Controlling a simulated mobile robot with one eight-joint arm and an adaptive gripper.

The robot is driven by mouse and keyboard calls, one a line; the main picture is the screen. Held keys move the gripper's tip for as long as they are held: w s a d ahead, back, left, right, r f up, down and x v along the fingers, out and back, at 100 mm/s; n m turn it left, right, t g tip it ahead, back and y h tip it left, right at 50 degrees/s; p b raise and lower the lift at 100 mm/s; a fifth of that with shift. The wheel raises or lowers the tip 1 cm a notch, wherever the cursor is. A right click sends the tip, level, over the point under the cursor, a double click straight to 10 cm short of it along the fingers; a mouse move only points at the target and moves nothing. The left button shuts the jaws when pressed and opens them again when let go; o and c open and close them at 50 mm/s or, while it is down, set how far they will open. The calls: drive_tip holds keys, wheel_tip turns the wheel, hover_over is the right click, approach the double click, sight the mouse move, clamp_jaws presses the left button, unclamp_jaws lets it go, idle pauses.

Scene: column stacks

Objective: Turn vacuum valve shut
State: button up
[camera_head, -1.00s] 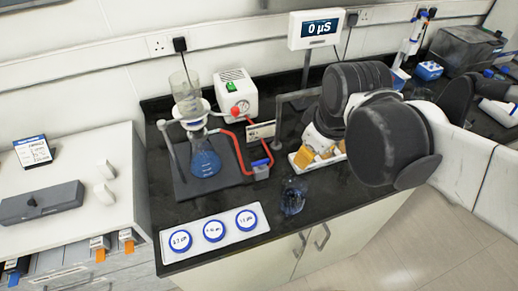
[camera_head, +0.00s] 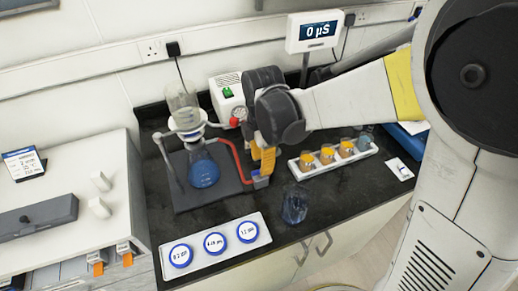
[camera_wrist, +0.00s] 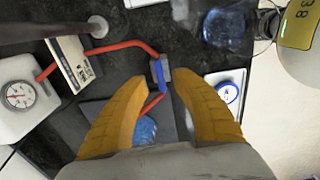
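The vacuum valve (camera_head: 261,182) is a small grey block with a blue lever, in the red hose on the dark bench. In the wrist view the valve's blue lever (camera_wrist: 158,76) lies between my fingertips, nearer the right one. My gripper (camera_head: 264,158) has yellow fingers and points down just above the valve. In the wrist view my gripper (camera_wrist: 134,72) is open with nothing held. I cannot tell whether a finger touches the valve. The red hose (camera_wrist: 125,45) runs towards the pump (camera_head: 226,92) and the flask (camera_head: 204,172) with blue liquid.
A rack (camera_head: 308,170) of orange-topped vials stands right of the valve. A glass beaker (camera_head: 294,206) stands in front of it. A white tray (camera_head: 200,264) with blue-rimmed discs lies at the front edge. A card (camera_wrist: 72,62) stands close to my left finger.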

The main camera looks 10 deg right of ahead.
drive_tip(key=shift+f+b, duration=0.4)
drive_tip(key=shift+f, duration=1.2)
clamp_jaws()
